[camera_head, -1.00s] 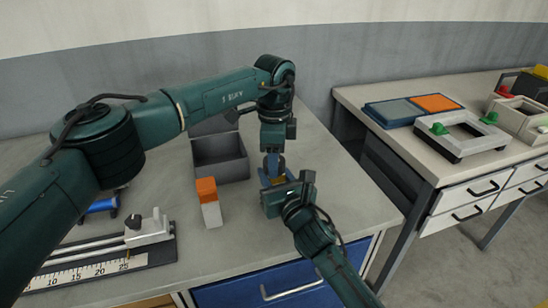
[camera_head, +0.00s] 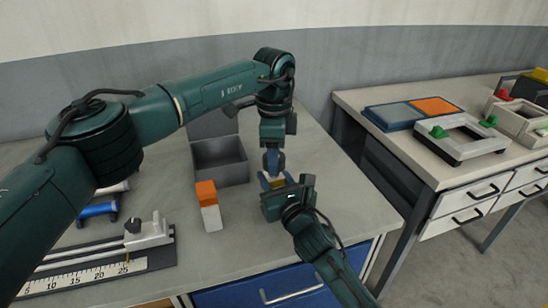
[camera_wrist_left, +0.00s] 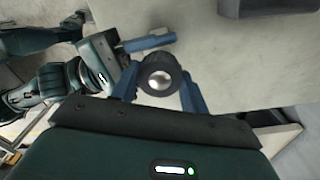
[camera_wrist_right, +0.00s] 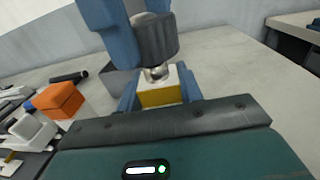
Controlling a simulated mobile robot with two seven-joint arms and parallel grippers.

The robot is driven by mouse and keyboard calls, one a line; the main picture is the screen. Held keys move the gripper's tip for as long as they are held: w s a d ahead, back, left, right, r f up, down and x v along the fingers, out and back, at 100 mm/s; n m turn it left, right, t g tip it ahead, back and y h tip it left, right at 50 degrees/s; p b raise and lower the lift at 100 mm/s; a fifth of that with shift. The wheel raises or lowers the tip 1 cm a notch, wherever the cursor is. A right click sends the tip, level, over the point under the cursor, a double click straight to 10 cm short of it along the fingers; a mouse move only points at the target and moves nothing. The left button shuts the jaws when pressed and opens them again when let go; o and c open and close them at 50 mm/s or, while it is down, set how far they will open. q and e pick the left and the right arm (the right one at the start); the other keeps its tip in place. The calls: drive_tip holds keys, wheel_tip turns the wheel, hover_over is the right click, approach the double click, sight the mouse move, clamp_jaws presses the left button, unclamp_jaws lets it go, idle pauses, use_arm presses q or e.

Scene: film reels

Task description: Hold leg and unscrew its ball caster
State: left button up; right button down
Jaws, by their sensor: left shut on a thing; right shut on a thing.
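The ball caster, a dark round housing, shows between my left gripper's blue fingers in the left wrist view (camera_wrist_left: 160,76), with a shiny ball inside. My left gripper (camera_head: 272,168) points down and is shut on it. My right gripper (camera_head: 276,186) reaches in from the lower right and is shut on the leg, a yellow block with a pale top (camera_wrist_right: 160,93). In the right wrist view the caster (camera_wrist_right: 155,38) stands directly above the leg, with a silver part between them. Whether the thread is still engaged cannot be told. In the head view the grippers mostly hide both parts.
A grey open bin (camera_head: 222,178) stands behind the grippers. A slide with a ruler (camera_head: 95,268) lies at the front left. A second table (camera_head: 440,160) holds trays at right. The worktop right of the grippers is clear.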

use_arm(q)
drive_tip(key=shift+r, duration=0.2)
drive_tip(key=shift+r, duration=1.9)
use_arm(e)
drive_tip(key=c, duration=0.9)
unclamp_jaws()
drive_tip(key=shift+o, duration=0.2)
